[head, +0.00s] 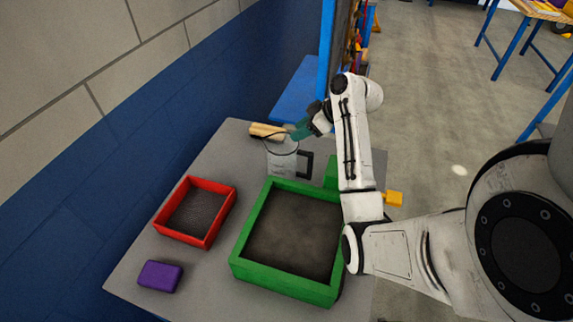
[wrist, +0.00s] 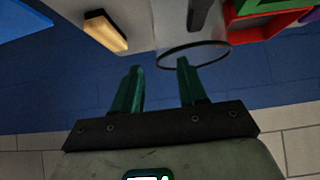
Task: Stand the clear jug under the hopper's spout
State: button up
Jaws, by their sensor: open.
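The clear jug (head: 281,158) stands upright on the grey table, with a dark handle on its right side. In the wrist view its dark-rimmed round mouth (wrist: 228,54) shows near the top centre. My gripper (head: 291,131) is at the jug's top, reaching in from the right. In the wrist view my gripper (wrist: 160,66) has its two teal fingers apart with nothing held between them. The right finger overlaps the jug's rim; I cannot tell whether it touches. I cannot clearly make out a hopper or a spout.
A wooden block (head: 268,131) lies just behind the jug. A green-walled box (head: 283,285) with a dark inside stands in front, a red tray (head: 207,243) left of it, and a purple block (head: 160,276) at front left. A blue wall borders the table's left.

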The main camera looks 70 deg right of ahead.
aim_at(280, 142)
jog(key=shift+p+x, duration=0.55)
jog(key=shift+x, duration=1.8)
jog(key=shift+s+f, duration=0.1)
jog(key=shift+f, duration=0.05)
jog(key=shift+c, duration=0.4)
grip_shut()
